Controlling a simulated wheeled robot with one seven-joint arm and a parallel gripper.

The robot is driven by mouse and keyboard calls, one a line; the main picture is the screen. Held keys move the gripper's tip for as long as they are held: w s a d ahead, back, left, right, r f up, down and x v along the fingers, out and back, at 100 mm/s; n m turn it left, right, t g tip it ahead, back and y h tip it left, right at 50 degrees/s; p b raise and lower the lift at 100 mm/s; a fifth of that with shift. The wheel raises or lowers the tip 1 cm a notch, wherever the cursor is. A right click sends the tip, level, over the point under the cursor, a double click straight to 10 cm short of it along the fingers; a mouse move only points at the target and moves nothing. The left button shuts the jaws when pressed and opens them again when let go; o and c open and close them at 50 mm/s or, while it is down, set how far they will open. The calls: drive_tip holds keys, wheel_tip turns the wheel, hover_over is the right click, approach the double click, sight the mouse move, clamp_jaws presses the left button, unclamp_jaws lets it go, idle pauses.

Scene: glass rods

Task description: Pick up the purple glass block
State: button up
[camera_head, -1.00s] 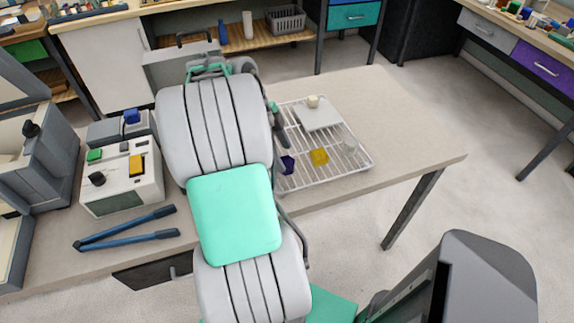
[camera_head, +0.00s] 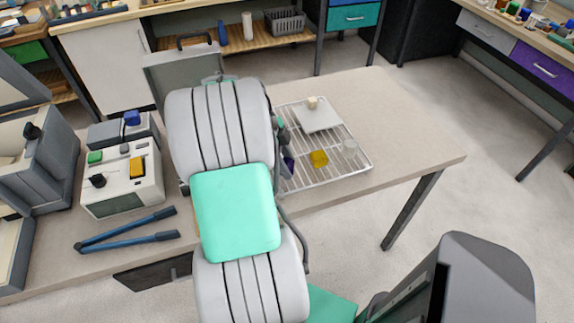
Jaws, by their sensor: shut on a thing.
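The purple glass block (camera_head: 289,165) shows as a small dark purple shape at the left part of the white wire rack (camera_head: 330,178). It is partly covered by my gripper (camera_head: 286,150), which shows only as a narrow dark part at the right edge of my arm. My gripper is shut on the purple block, low over the rack. My arm hides most of the gripper and the rack's left edge. I cannot tell whether the block still touches the rack.
On the rack are a yellow block (camera_head: 319,159), a clear glass piece (camera_head: 350,146) and a white plate (camera_head: 318,118) with a small cream block (camera_head: 312,103). The table's right side is clear.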

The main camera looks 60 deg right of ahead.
clamp_jaws()
